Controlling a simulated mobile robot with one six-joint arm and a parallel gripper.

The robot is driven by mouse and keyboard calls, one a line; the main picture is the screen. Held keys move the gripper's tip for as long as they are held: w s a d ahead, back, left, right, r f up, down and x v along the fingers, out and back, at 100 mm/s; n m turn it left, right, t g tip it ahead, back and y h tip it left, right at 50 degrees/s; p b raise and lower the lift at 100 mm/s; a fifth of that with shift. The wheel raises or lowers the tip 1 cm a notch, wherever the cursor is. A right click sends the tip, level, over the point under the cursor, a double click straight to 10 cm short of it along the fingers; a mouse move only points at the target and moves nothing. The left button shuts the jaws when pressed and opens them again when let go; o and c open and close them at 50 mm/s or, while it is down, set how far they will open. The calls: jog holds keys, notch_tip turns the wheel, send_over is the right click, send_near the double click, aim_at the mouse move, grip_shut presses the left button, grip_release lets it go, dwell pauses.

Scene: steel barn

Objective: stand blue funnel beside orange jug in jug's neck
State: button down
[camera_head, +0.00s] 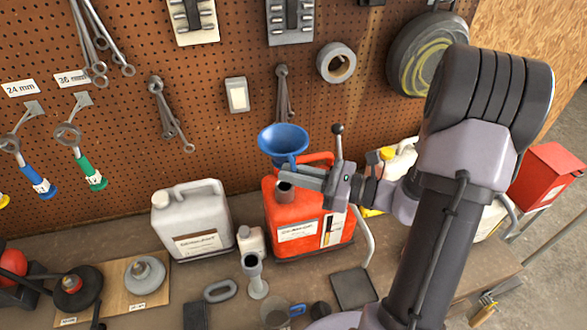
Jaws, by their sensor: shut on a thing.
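The blue funnel (283,141) is held upright, wide mouth up, above the orange jug (290,243). My gripper (284,172) comes in from the right and is shut on the funnel's lower part. The jug stands on the bench against the pegboard, its dark grey neck (284,192) just below my fingers. The fingers hide the lower spout, so I cannot tell whether its tip is inside the neck or above it.
A grey-white jug (190,222) stands left of the orange jug, with a small white bottle (250,241) and a grey funnel-like piece (256,281) between and in front. A pale jug with a yellow cap (387,154) stands behind my arm. Tools hang on the pegboard (215,140).

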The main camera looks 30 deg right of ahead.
jog(key=f+b, duration=0.1)
jog(key=f, duration=0.1)
jog(key=f+b, duration=0.1)
jog(key=f, duration=0.1)
jog(key=shift+w+d+b, duration=0.1)
jog(key=shift+w+b, duration=0.1)
jog(key=shift+b, duration=0.1)
jog(key=shift+f, duration=0.15)
dwell(0.6)
jog(key=shift+f+b, duration=2.45)
jog(key=shift+f, duration=0.1)
jog(key=c, duration=1.4)
grip_release()
jog(key=shift+s, duration=0.1)
jog(key=v, duration=1.7)
